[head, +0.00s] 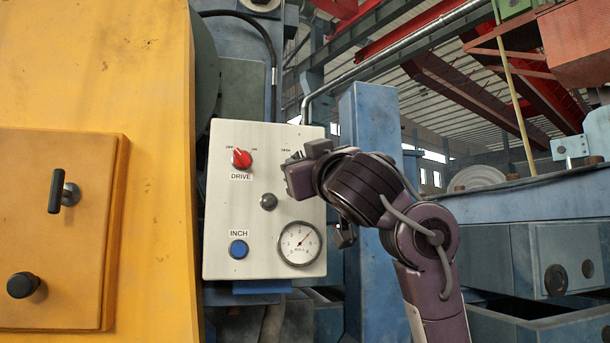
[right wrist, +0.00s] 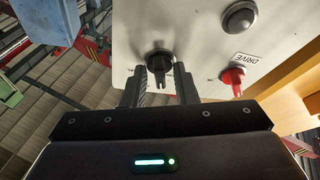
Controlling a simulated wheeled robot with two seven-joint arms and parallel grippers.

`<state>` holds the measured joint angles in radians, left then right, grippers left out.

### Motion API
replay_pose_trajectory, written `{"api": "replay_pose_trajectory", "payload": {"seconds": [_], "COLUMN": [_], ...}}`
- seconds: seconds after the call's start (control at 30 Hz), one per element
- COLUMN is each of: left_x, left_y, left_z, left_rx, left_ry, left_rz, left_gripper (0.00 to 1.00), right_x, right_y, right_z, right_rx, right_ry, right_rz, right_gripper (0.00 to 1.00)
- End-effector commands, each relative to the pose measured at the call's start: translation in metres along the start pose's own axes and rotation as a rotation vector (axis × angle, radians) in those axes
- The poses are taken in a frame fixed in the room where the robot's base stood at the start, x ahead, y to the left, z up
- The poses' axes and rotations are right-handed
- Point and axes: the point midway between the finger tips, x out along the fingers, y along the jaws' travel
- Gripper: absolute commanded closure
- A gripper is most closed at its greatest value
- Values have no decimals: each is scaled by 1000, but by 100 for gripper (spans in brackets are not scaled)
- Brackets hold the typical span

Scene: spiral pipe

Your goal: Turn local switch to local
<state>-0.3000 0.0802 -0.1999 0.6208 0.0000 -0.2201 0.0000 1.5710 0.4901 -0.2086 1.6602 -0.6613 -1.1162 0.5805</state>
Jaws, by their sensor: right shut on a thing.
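A pale control panel (head: 265,200) carries the controls. My right gripper (head: 300,160) is at the panel's upper right corner and hides the switch there in the head view. In the right wrist view a black rotary switch (right wrist: 159,57) sits on the panel between my two right fingers (right wrist: 162,80), which are shut on its handle. Its label is mostly hidden behind my gripper, so I cannot read which position it points to. My left gripper is in neither view.
A red DRIVE switch (head: 241,158), a dark round button (head: 268,201), a blue INCH button (head: 238,249) and a gauge (head: 299,243) share the panel. A yellow housing (head: 100,80) stands at left. A blue column (head: 370,130) rises behind my right arm.

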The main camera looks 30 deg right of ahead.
Motion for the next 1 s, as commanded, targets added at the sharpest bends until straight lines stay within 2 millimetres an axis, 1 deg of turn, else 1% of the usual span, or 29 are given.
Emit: {"api": "replay_pose_trajectory", "payload": {"seconds": [0.03,0.1,0.8,1.0], "left_x": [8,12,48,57], "left_y": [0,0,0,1], "left_z": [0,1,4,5], "left_rx": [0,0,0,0], "left_ry": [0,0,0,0], "left_rz": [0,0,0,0], "left_gripper": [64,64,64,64], "right_x": [-1,-1,0,0], "right_y": [-5,-5,-8,-9], "right_z": [5,4,1,0], "right_rx": [38,100,709,859], "right_ry": [-3,-3,-4,-4], "right_rz": [14,40,296,357], "right_gripper": [97,97,97,97]}}
